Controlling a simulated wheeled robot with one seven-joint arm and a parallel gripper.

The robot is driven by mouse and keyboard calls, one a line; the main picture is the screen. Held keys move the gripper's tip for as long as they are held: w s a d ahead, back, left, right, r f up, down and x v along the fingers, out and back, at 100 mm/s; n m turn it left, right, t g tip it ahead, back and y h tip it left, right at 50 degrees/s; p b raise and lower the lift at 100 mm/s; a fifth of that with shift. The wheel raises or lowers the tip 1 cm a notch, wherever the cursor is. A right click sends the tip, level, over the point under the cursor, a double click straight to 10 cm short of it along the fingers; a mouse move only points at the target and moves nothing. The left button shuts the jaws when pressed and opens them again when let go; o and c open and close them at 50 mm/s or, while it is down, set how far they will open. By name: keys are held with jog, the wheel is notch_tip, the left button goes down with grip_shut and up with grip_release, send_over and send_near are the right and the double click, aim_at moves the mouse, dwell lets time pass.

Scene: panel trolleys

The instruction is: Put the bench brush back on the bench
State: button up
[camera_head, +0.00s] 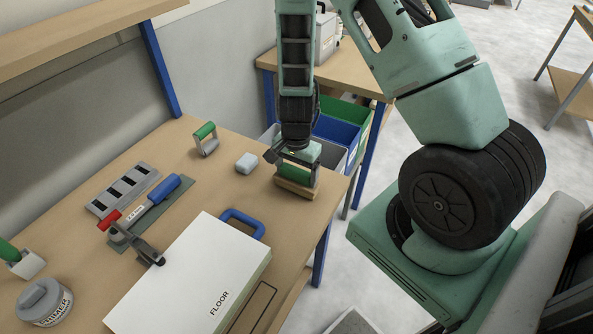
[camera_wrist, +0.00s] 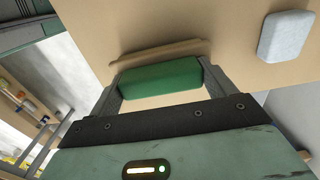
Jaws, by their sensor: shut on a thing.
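The bench brush (camera_head: 296,190) is at the far right corner of the wooden bench (camera_head: 225,186). It has a green upper part and a tan lower edge. My gripper (camera_head: 297,168) points down and is shut on its green part. In the wrist view the green part of the brush (camera_wrist: 160,76) lies between the two grey fingers of my gripper (camera_wrist: 162,88), with the tan edge beyond it. The brush looks upright and low over the bench top; I cannot tell whether it touches.
A pale sponge-like block (camera_head: 246,163) and a green-handled tool (camera_head: 205,139) lie left of the brush. Bins (camera_head: 340,128) stand behind.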

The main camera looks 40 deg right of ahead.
aim_at(296, 170)
jog(key=shift+f, duration=0.2)
jog(key=o, duration=0.9)
jog(key=shift+c, duration=0.2)
jog(key=shift+r, duration=0.1)
notch_tip(296, 170, up, 12)
jog(key=f+p, duration=0.1)
jog(key=s+a+r+n+y, duration=0.1)
jog(key=s+a+r+n, duration=0.2)
jog(key=a+r+n, duration=0.35)
jog(key=s+a+r+n+y, duration=0.1)
jog(key=s+a+r+n, duration=0.25)
jog(key=a, duration=0.65)
jog(key=s+a+r+n, duration=0.2)
jog(key=s+a+n, duration=0.1)
jog(key=s+n, duration=0.2)
jog(key=s+a+r+n+h, duration=0.1)
jog(key=s+a+r+n, duration=0.1)
jog(key=s+n, duration=0.4)
jog(key=shift+s+a+r+n, duration=0.15)
jog(key=shift+a+r+n, duration=0.25)
jog(key=shift+a, duration=0.15)
